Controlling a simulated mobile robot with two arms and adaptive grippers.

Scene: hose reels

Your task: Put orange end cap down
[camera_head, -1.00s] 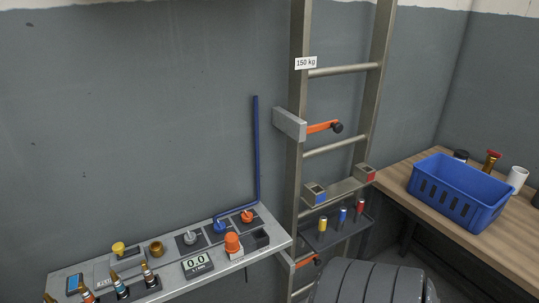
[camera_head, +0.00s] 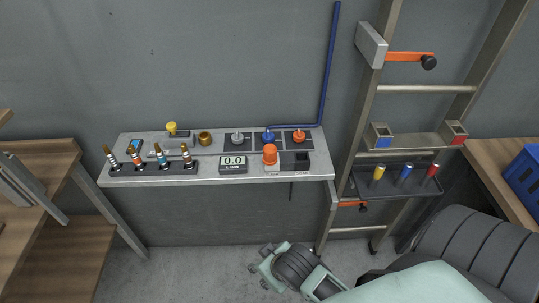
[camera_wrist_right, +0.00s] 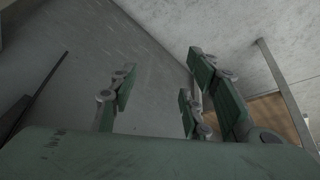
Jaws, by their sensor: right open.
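An orange piece with a small knob on top (camera_head: 300,136) sits on a dark square pad at the back right of the grey wall shelf (camera_head: 215,178). A larger orange dome (camera_head: 270,154) stands on a light base in front of it; I cannot tell which one is the end cap. My right gripper (camera_head: 262,266) is low in front of the shelf, above the floor and clear of both. In the right wrist view its fingers (camera_wrist_right: 160,88) are spread with nothing between them. My left gripper is not in view.
The shelf also holds a grey piece (camera_head: 238,138), a blue piece (camera_head: 268,136), a display (camera_head: 233,163) and several striped fittings. A ladder (camera_head: 373,110) with a small tray (camera_head: 397,182) stands to the right. Wooden steps (camera_head: 70,215) are at left. Floor below the shelf is clear.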

